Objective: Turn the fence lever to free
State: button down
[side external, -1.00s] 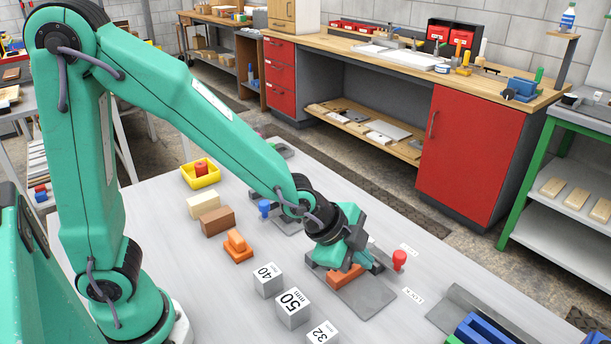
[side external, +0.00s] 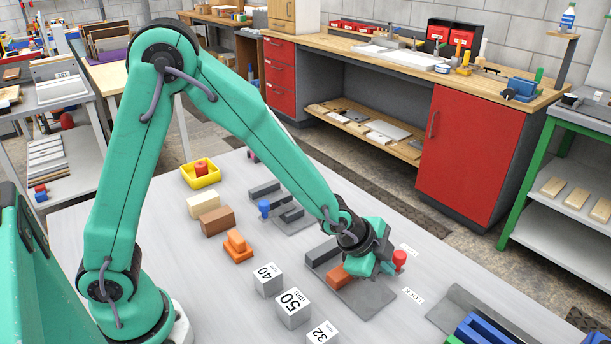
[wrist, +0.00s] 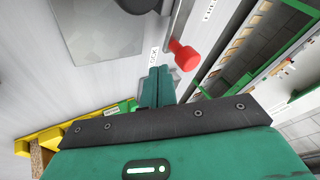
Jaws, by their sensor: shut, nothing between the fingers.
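The fence lever's red knob (side external: 399,259) stands at the right edge of a grey plate (side external: 366,297). In the wrist view my gripper (wrist: 160,74) points at a small printed label (wrist: 153,57). I cannot tell whether the fingers touch the knob. In the side view the gripper hides most of the lever arm.
A LOCK label (side external: 413,294) is nearer the camera, and another label (side external: 408,250) is farther back. Numbered cubes (side external: 292,308) stand at the front. Blue parts (side external: 485,330) lie at lower right.

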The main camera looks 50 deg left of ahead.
aim_at(399, 273)
jog(key=shift+w+a, duration=0.2)
jog(key=shift+w, duration=0.5)
jog(key=shift+w+d+n, duration=0.25)
jog(key=shift+w+n, duration=0.15)
jog(key=shift+n, duration=0.1)
jog(key=shift+w, duration=0.2)
jog(key=shift+w+d, duration=0.15)
jog(key=shift+w, duration=0.35)
jog(key=shift+w+d, duration=0.15)
jog(key=shift+w, duration=1.35)
jog(key=shift+w+a+y, duration=0.15)
jog(key=shift+w+a, duration=0.15)
jog(key=shift+w, duration=0.45)
jog(key=shift+w+a+y, duration=0.15)
jog(key=shift+w+a, duration=0.1)
jog(key=shift+w, duration=0.5)
jog(key=shift+w+a+n, duration=0.3)
jog(key=shift+w+n, duration=0.15)
jog(key=shift+n, duration=0.35)
jog(key=shift+w+a, duration=0.2)
jog(key=shift+w, duration=0.05)
